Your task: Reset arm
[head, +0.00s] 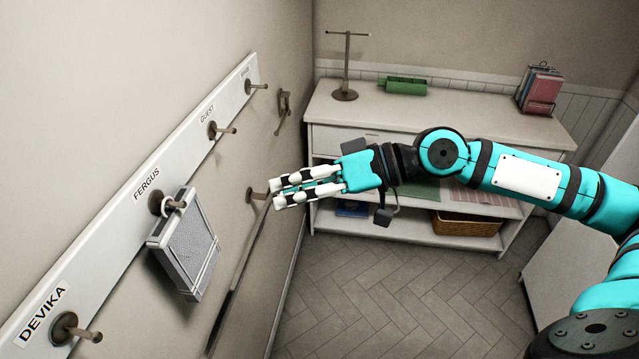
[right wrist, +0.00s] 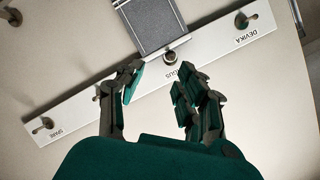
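My right arm reaches in from the right in the head view. Its gripper (head: 280,192) is in the air to the right of the hook rail, apart from it. In the right wrist view the gripper (right wrist: 157,90) has its fingers spread with nothing between them, so it is open and empty. A grey flat case (head: 187,245) hangs by a ring on the hook labelled FERGUS. It also shows in the right wrist view (right wrist: 158,22), beyond the fingers and apart from them. My left gripper is not in view.
The white hook rail (head: 105,215) runs along the left wall; its DEVIKA hook (head: 68,328) and GUEST hook (head: 213,130) are bare. A white cabinet (head: 440,115) at the back bears a metal stand (head: 346,70), a green object (head: 403,86) and books (head: 540,88). The floor is clear.

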